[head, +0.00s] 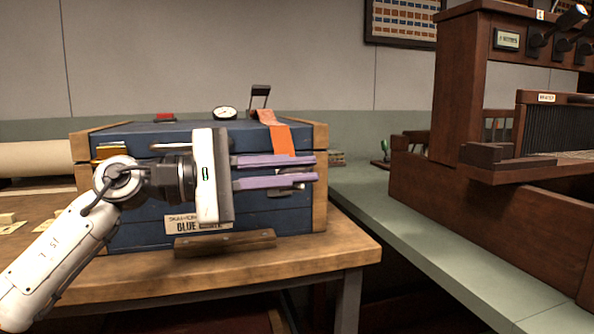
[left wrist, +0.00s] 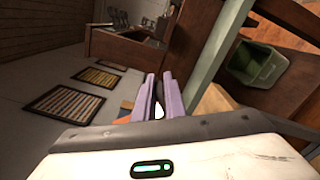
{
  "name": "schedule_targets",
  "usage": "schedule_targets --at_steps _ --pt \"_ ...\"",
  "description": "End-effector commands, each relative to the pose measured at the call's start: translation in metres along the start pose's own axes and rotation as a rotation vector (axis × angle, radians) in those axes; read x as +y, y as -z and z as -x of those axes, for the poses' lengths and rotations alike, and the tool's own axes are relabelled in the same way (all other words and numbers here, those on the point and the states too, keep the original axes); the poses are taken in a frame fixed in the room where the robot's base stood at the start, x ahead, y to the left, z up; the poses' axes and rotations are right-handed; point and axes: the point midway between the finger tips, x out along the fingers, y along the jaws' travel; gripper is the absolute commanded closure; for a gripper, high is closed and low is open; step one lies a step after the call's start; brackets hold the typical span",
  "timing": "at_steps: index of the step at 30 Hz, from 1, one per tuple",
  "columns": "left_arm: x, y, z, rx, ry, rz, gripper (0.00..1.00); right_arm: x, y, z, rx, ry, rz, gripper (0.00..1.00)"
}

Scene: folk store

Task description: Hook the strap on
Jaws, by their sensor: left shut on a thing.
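An orange strap (head: 281,139) lies over the top edge of a blue chest (head: 135,136) with wooden ends and hangs down its front. My left gripper (head: 312,171) is in front of the chest, its purple fingers pointing right. It is shut on the strap's lower part, which the fingers mostly hide. A bit of orange also shows beside the fingers in the left wrist view (left wrist: 122,117). A black-topped metal loop or lever (head: 260,92) stands on the lid behind the strap. A small grey metal piece (head: 299,186) shows at the lower finger. My right gripper is not in view.
The chest stands on a wooden table (head: 300,259) with a wooden strip (head: 225,242) at its front. A round dial (head: 224,112) and a red piece (head: 165,116) are on the lid. A green counter (head: 400,230) and dark wooden loom (head: 480,210) are at right.

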Motion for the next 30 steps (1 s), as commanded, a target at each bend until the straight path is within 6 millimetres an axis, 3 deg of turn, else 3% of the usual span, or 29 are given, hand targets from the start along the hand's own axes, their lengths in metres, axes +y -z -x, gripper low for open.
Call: schedule_targets --at_steps 1,13,15,17,26,30 --pt "0.007 0.002 0.003 0.006 -0.020 -0.003 1.00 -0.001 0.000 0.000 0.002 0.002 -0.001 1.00" --pt "0.007 0.002 0.003 0.004 -0.020 -0.002 1.00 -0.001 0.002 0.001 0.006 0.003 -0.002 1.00" --pt "0.007 0.002 0.003 0.003 -0.019 -0.002 0.82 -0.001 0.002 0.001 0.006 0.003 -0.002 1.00" --pt "0.006 0.002 0.003 0.003 -0.017 -0.002 0.74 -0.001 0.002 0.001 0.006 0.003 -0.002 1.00" --pt "0.003 0.001 0.003 0.000 -0.010 0.000 0.74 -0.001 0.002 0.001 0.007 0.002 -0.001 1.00" --pt "0.002 0.002 0.016 0.002 -0.009 0.002 0.74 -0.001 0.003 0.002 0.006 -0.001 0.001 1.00"
